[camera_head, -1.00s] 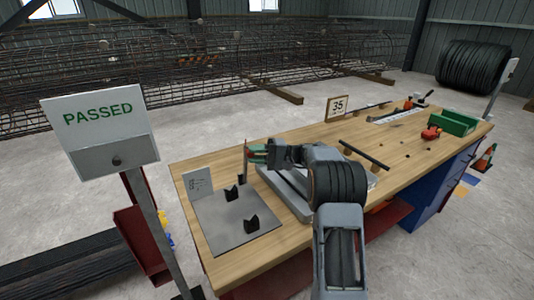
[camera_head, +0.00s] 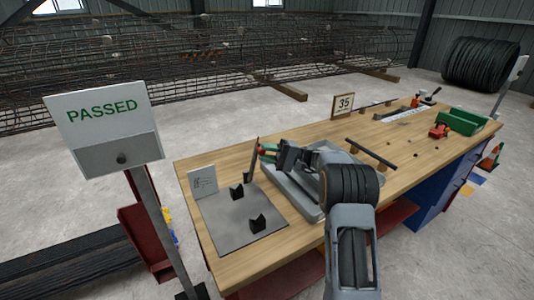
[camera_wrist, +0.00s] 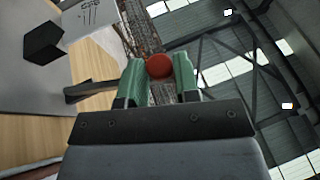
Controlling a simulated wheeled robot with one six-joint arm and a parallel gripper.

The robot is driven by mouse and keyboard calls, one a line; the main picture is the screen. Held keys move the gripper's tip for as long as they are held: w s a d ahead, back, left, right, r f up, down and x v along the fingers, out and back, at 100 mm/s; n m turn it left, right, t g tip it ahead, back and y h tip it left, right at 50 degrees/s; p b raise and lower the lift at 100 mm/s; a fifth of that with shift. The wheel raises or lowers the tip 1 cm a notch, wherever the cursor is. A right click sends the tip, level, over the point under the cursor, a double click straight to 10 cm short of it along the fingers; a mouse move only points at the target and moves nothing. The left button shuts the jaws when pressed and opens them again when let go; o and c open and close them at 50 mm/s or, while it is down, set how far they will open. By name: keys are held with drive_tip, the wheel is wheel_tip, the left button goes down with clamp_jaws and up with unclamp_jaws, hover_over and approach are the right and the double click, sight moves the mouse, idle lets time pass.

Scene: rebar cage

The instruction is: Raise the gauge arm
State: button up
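The gauge arm is a thin dark lever (camera_head: 252,162) standing at the right edge of a grey plate (camera_head: 228,218) on the workbench, its top leaning slightly right. My gripper (camera_head: 262,150) has green fingers and is at the lever's upper part. In the wrist view, a round red knob (camera_wrist: 159,66) fills the gap between the fingertips and appears touched on both sides. A dark bar (camera_wrist: 92,89), seemingly the lever, runs in from the left and passes behind the left finger. The join between bar and knob is hidden.
Two black V-shaped blocks (camera_head: 237,192) (camera_head: 258,223) and a small white sketch card (camera_head: 202,181) stand on the plate. A grey tray (camera_head: 292,193) lies under my arm. A PASSED sign (camera_head: 105,112) stands at the left.

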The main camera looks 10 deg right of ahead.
drive_tip(key=o, duration=0.4)
drive_tip(key=shift+d, duration=0.15)
drive_tip(key=b+v, duration=0.5)
drive_tip(key=v, duration=0.6)
drive_tip(key=shift+d+f, duration=0.2)
drive_tip(key=shift+d, duration=0.1)
drive_tip(key=shift+b, duration=0.3)
drive_tip(key=shift+r, duration=0.1)
